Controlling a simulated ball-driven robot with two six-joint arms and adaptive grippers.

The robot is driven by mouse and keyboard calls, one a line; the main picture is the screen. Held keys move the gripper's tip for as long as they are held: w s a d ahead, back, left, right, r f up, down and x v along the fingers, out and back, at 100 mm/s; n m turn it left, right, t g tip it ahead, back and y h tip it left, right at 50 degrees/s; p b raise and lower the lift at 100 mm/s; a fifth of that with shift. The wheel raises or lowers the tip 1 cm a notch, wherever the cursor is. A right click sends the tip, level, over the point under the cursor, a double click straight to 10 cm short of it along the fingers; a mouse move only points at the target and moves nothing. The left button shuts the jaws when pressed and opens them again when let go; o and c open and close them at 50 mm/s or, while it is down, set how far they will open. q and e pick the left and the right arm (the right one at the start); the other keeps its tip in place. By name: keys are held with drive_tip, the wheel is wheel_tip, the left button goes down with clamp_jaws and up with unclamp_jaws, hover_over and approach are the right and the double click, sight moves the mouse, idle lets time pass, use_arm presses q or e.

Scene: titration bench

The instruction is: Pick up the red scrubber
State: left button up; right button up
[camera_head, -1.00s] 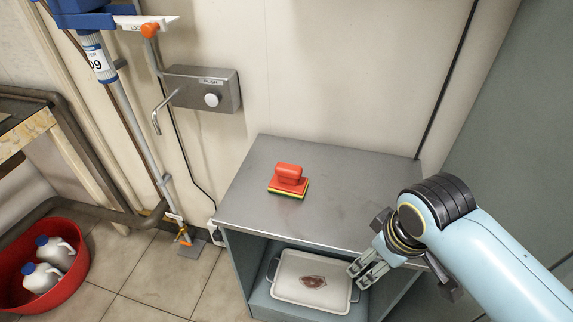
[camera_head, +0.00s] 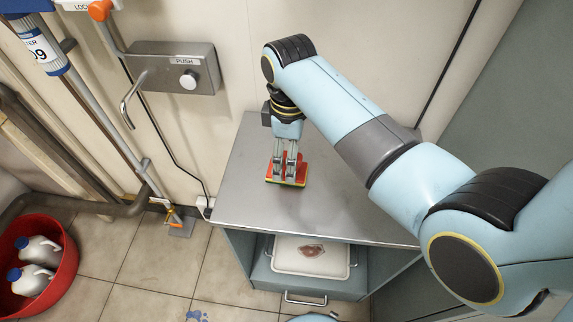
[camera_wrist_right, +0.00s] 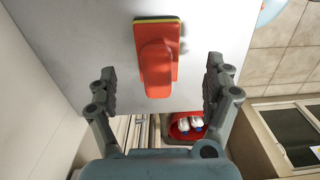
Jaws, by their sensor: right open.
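The red scrubber (camera_head: 302,173) sits on the steel cabinet top, with a red handle and a yellow-green layer beneath. My right gripper (camera_head: 286,181) points down at it and hides part of it in the head view. In the right wrist view the scrubber (camera_wrist_right: 157,60) lies ahead between the two fingers of my right gripper (camera_wrist_right: 160,88). The fingers are spread wide with a gap on each side of the handle. My left gripper is not in view.
The steel top (camera_head: 340,215) is otherwise bare. A wall box with a push button (camera_head: 178,70) is at the left. A white tray (camera_head: 290,262) sits on the shelf below. A red tub (camera_head: 65,268) with white jugs stands on the floor.

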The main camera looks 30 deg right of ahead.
drive_tip(key=shift+w+f, duration=0.15)
drive_tip(key=shift+f, duration=0.25)
wheel_tip(320, 180, down, 5)
drive_tip(key=shift+d+r, duration=0.1)
drive_tip(key=shift+d, duration=0.05)
drive_tip(key=c, duration=1.3)
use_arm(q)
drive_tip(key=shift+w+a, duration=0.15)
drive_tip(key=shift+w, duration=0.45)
use_arm(e)
drive_tip(key=shift+r, duration=0.15)
